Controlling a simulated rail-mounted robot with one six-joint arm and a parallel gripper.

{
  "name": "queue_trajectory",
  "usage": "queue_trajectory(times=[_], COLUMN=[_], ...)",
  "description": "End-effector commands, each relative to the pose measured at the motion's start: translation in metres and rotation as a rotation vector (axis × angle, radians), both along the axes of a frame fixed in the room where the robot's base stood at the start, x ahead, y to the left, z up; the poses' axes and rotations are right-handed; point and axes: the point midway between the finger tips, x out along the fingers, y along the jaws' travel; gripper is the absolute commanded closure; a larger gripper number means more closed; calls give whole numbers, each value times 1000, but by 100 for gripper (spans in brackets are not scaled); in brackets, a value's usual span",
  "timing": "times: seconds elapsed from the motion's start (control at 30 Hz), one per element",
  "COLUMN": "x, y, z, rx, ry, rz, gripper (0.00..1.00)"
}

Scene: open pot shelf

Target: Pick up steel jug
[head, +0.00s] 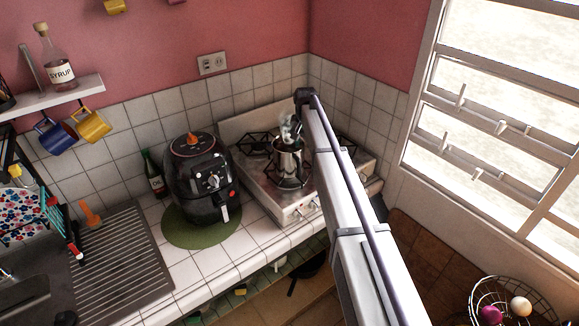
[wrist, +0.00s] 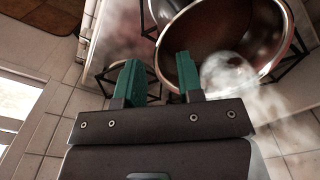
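The steel jug (head: 288,162) stands upright on the stove, with pale steam rising from its top. In the wrist view its round open mouth (wrist: 222,35) fills the top right. My gripper (wrist: 160,60) is open, its two green fingers apart with nothing held between them. The right finger overlaps the jug's near rim in the picture; the left finger is to the left of the rim. I cannot tell whether the right finger is inside the mouth or above it. In the head view my arm reaches in just right of the jug, and the fingers cannot be made out.
The stove (head: 265,192) has black burner grates around the jug. A black air fryer (head: 205,185) stands left of it on a green mat (head: 190,237). Tiled walls and a window (head: 500,120) bound the corner.

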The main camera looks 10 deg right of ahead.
Motion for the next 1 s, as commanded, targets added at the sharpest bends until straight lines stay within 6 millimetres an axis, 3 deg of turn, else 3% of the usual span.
queue_trajectory(times=[0.03, 0.2, 0.43, 0.77, 1.0], x=[0, 1, 1, 1, 0], y=[0, 0, 0, 0, 0], z=[-19, -47, -42, -42, -42], rx=[0, 0, 0, 0, 0], ry=[0, 0, 0, 0, 0], rz=[0, 0, 0, 0, 0], gripper=[66, 66, 67, 99, 100])
